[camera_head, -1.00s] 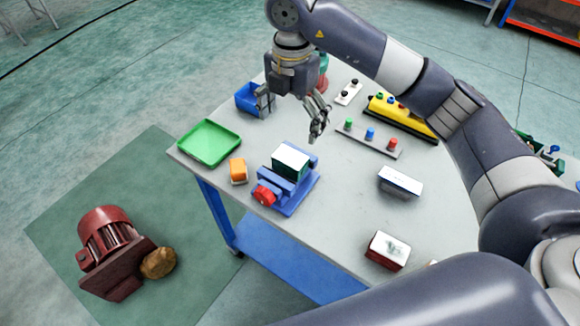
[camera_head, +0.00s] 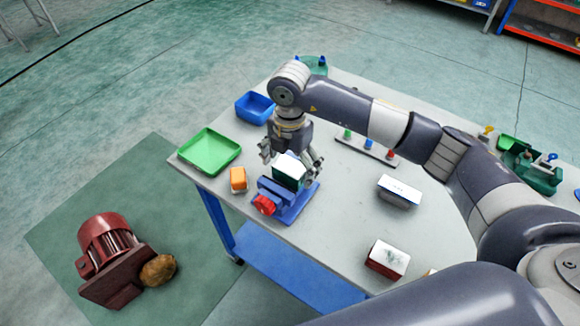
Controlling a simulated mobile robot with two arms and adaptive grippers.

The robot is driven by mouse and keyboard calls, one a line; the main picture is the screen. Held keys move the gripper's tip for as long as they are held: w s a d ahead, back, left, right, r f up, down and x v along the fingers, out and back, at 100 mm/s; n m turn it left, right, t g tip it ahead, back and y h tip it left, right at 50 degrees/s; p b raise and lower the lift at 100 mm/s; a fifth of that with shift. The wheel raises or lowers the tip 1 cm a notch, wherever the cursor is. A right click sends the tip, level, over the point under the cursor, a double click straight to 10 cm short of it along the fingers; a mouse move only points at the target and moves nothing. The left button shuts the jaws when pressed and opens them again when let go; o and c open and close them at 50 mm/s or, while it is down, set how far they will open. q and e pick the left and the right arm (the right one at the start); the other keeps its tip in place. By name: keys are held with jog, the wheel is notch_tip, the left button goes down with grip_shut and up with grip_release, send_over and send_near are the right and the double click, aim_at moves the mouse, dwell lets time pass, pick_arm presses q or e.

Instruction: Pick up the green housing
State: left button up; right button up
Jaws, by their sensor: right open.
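The green housing (camera_head: 287,173), a dark green block with a pale top, sits on the blue fixture (camera_head: 298,207) with a red knob near the table's left front edge. My right gripper (camera_head: 290,158) is open and points down over the housing, one finger on its left side and the other on its right. I cannot tell whether the fingers touch it. The gripper hides part of the housing's far side. My left gripper is not in view.
A green tray (camera_head: 209,170), an orange block (camera_head: 238,185) and a blue bin (camera_head: 254,104) stand nearby. A white-topped box (camera_head: 398,190) and a red box (camera_head: 387,262) are to the right. A red motor (camera_head: 108,250) lies on the floor mat.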

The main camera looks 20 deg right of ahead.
jog(key=shift+f, duration=0.65)
jog(key=shift+r, duration=0.1)
jog(key=c, duration=1.5)
